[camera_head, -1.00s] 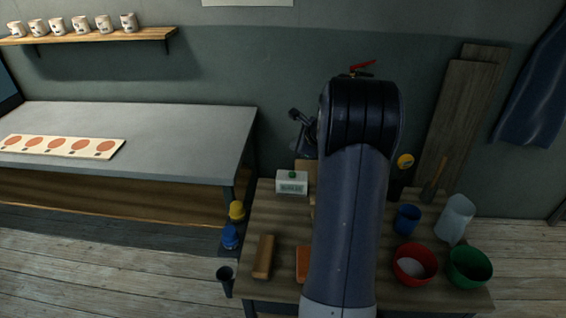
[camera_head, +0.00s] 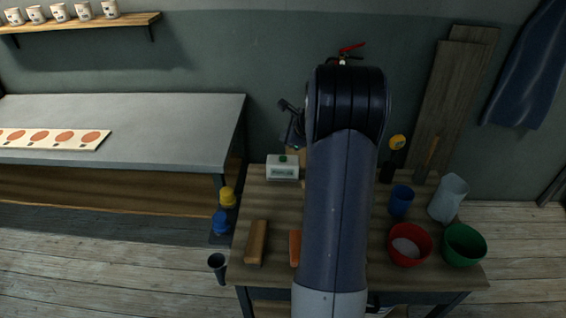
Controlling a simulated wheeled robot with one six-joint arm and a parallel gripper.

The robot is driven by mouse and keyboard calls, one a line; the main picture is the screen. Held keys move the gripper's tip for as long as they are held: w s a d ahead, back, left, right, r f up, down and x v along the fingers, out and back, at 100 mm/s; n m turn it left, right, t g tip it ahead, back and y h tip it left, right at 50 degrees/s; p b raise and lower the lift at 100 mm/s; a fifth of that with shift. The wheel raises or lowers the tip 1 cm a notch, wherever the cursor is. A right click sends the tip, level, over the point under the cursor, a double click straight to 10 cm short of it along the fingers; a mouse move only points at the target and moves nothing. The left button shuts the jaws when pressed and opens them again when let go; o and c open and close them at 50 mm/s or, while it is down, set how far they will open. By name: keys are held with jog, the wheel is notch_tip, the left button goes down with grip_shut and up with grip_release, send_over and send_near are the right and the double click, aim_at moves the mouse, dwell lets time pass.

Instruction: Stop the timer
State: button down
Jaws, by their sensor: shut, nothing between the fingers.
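The timer (camera_head: 283,172) is a small white box with a green button on top and a dark display on its front. It stands at the back left of the wooden table (camera_head: 275,215). My gripper (camera_head: 288,106) shows as a dark shape above and behind the timer, left of my arm's dark joint. It is shut and empty, and appears apart from the timer. My arm hides the middle of the table and part of what stands behind the timer.
A brown block (camera_head: 257,242) and an orange piece (camera_head: 295,247) lie in front of the timer. Right of my arm stand a blue cup (camera_head: 401,202), a red bowl (camera_head: 409,246), a green bowl (camera_head: 463,245) and a translucent jug (camera_head: 447,199). A grey bench (camera_head: 150,120) is at left.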

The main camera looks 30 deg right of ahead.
jog(key=b, duration=0.4)
send_over(286, 161)
jog(key=shift+a+f, duration=0.1)
jog(key=shift+f, duration=2.65)
jog(key=shift+f, duration=0.1)
jog(key=shift+f, duration=0.3)
jog(key=shift+f+b, duration=0.5)
jog(key=shift+b, duration=0.1)
jog(key=shift+r+p, duration=0.75)
jog(key=shift+r, duration=0.15)
jog(key=shift+r, duration=0.1)
notch_tip(286, 161, up, 5)
jog(key=p, duration=0.4)
